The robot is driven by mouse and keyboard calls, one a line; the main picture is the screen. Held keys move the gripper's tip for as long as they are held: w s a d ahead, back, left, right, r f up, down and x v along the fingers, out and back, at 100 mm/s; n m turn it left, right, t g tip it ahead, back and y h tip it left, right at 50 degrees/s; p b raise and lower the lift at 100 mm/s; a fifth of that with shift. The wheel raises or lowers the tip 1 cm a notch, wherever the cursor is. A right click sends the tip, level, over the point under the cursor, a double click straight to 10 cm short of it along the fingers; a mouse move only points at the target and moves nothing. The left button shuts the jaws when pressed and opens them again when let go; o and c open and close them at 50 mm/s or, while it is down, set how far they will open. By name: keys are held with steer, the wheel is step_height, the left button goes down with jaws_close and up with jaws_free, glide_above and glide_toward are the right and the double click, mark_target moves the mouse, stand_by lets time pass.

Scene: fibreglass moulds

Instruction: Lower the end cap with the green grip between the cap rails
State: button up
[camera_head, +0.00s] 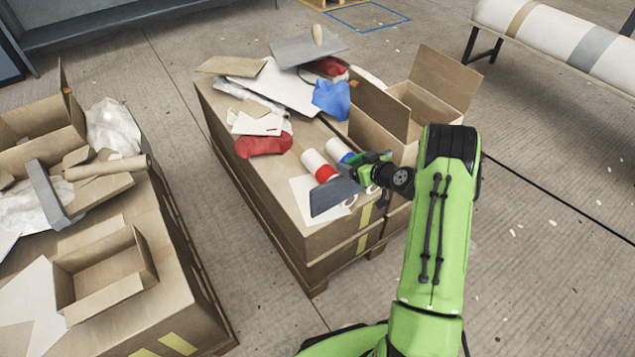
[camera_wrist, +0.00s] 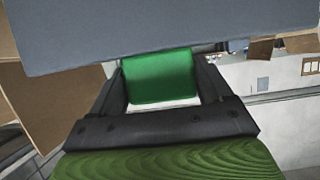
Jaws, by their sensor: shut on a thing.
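The end cap is a flat grey plate (camera_head: 335,196) with a green grip. My gripper (camera_head: 368,172) is shut on the green grip and holds the plate tilted over the right part of the middle cardboard stack. In the wrist view the green grip (camera_wrist: 160,78) sits between my dark jaws (camera_wrist: 160,95), and the grey plate (camera_wrist: 150,32) fills the top of the picture. I cannot make out the cap rails in either view. Whether the plate touches anything below it cannot be told.
The middle stack (camera_head: 270,195) bears red-banded and blue-banded rolls (camera_head: 317,164), a red cloth (camera_head: 265,145), a blue cloth (camera_head: 331,98), another grey plate with a wooden peg (camera_head: 305,48) and an open box (camera_head: 425,105). A cluttered stack (camera_head: 190,300) stands left. Floor lies between.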

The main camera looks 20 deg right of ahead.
mark_target(354, 183)
step_height(354, 183, down, 8)
steer(key=b, duration=0.3)
steer(key=shift+f, duration=0.25)
steer(key=shift+r, duration=0.15)
steer(key=o, duration=1.6)
